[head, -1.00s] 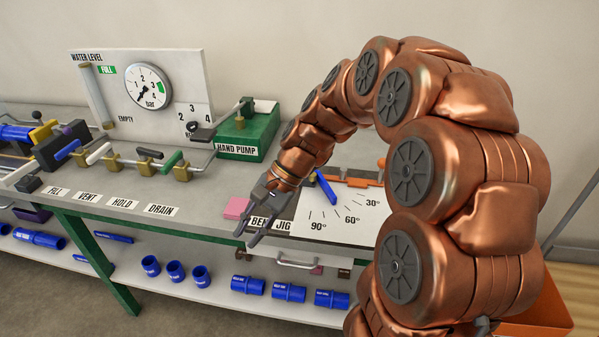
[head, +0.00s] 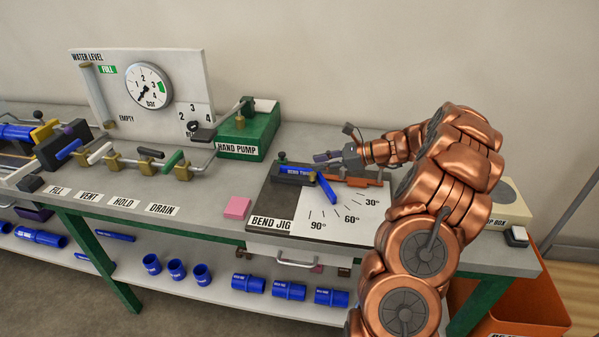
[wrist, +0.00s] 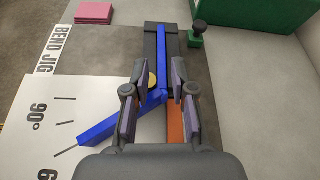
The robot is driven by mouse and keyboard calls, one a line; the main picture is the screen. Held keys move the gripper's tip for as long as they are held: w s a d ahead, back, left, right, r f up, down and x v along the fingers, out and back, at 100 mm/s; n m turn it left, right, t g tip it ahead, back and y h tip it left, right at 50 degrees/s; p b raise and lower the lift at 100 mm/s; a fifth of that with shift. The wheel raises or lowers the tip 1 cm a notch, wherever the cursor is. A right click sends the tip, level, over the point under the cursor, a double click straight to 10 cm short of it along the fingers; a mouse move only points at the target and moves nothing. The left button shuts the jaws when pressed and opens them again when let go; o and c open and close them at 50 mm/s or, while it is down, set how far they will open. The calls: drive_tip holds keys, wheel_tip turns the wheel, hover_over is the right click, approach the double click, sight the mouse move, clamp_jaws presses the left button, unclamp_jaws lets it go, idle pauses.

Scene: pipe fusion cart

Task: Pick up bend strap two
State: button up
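A blue bar (head: 297,171) lies in the dark channel of the bend jig (head: 262,205), with lettering that seems to start "BEND TW". In the wrist view the bar (wrist: 161,50) runs straight away from me, and a blue lever (wrist: 107,124) slants to the lower left beside a yellow disc (wrist: 153,81). An orange strip (wrist: 177,122) lies under and behind my right finger. I cannot tell for sure which piece is strap two. My gripper (head: 321,163) is open above the jig, its fingers on either side of the bar's near end; contact is unclear.
The green hand pump (head: 249,134) stands left of and behind the jig. A small green post with a dark knob (wrist: 197,33) rises near the channel's far end. A pink block (head: 237,207) lies left of the jig. A box (head: 495,200) stands at the right.

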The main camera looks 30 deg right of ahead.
sight(293, 168)
drive_tip(key=shift+p+x, duration=0.9)
drive_tip(key=shift+x, duration=2.95)
clamp_jaws()
